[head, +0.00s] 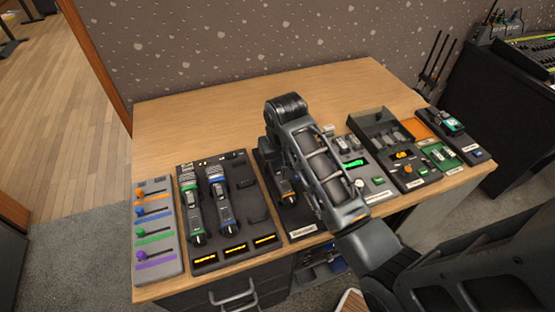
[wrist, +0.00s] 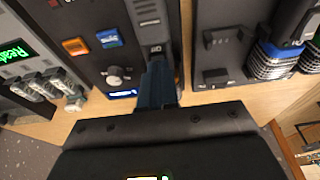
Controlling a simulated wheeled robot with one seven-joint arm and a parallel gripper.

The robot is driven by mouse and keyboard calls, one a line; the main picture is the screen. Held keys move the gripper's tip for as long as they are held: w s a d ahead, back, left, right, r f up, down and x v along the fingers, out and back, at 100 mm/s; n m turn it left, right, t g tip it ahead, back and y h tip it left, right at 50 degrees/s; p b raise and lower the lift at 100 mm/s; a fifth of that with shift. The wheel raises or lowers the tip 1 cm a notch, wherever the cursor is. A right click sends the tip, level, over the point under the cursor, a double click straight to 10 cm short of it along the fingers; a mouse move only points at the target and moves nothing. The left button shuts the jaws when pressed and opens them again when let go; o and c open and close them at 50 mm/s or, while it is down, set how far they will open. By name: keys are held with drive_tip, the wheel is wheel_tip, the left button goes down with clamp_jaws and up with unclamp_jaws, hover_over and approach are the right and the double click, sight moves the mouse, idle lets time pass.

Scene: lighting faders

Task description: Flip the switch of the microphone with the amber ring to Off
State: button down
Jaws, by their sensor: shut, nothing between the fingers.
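The microphone with the amber ring (head: 284,186) lies on a dark box (head: 300,233), left of my arm in the head view, which partly covers it. In the wrist view its grey-black body (wrist: 152,36) runs down from the top edge, with small lettering near the fingers; I cannot read the switch position. My gripper (wrist: 158,88) is shut and empty. Its blue fingertips are over or against the microphone just below the lettering; I cannot tell if they touch.
Left of the box, a dark tray (head: 262,212) holds a green-ringed microphone (head: 190,195), a blue-ringed one (head: 220,195) and an empty slot. A fader panel (head: 155,268) is at far left. Several devices stand right of my arm. The table's back (head: 200,120) is clear.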

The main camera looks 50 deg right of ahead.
drive_tip(key=shift+f, duration=0.25)
drive_tip(key=shift+s+r, duration=0.25)
drive_tip(key=shift+r, duration=0.05)
drive_tip(key=shift+w+f, duration=0.2)
drive_tip(key=shift+w, duration=0.05)
drive_tip(key=shift+r, duration=0.15)
drive_tip(key=shift+w+d+r, duration=0.15)
drive_tip(key=shift+w+d, duration=0.3)
drive_tip(key=shift+w, duration=0.1)
drive_tip(key=shift+r, duration=0.15)
